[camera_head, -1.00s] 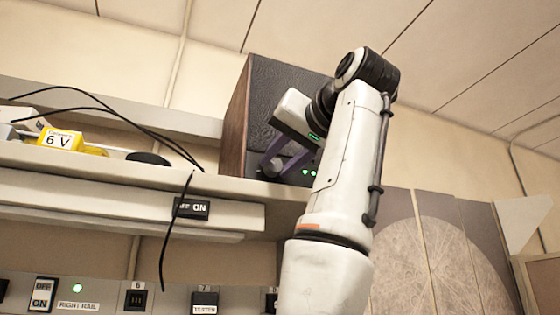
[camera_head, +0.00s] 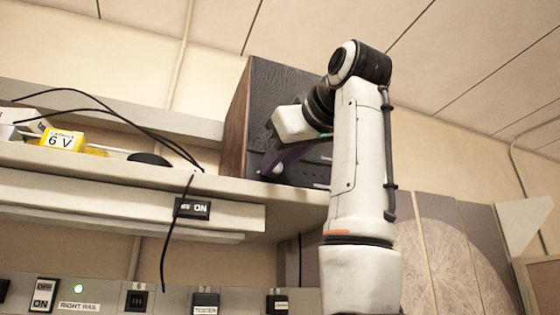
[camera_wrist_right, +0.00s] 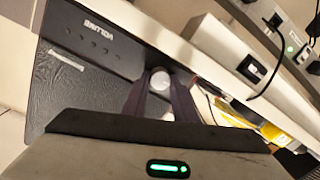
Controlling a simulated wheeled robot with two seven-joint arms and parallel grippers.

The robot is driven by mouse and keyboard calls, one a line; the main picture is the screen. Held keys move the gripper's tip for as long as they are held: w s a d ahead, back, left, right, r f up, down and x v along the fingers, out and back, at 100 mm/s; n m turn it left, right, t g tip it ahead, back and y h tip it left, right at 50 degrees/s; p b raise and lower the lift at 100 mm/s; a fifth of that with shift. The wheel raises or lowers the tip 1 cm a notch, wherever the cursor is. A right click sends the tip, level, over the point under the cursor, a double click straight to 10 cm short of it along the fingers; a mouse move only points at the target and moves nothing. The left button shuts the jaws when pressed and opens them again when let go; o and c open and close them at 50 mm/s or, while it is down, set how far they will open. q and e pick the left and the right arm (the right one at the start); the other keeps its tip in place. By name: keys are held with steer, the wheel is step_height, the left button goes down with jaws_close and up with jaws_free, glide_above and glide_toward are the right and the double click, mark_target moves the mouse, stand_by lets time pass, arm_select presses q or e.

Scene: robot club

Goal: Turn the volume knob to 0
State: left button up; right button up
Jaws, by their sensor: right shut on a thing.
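The dark speaker box (camera_head: 285,85) with wood-coloured sides stands on the shelf. In the right wrist view its front panel (camera_wrist_right: 75,75) carries the word VOLUME and a row of several small dark dots, none lit. My right gripper (camera_head: 272,165) is at the lower left of the speaker's front. The knob's pointer or setting cannot be read. My left gripper is not in view.
The shelf (camera_head: 100,163) holds a yellow 6 V block (camera_head: 62,141), a dark round item (camera_head: 149,158) and loose black cables (camera_head: 110,108) left of the speaker. A panel of labelled switches (camera_head: 120,298) is below.

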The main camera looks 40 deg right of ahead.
steer(key=shift+r+n, duration=0.1)
steer(key=shift+n, duration=0.3)
steer(key=o, duration=1)
steer(key=shift+o, duration=0.2)
steer(key=shift+s, duration=0.15)
steer(key=b+v, duration=0.2)
steer(key=v, duration=0.8)
steer(key=shift+b, duration=0.3)
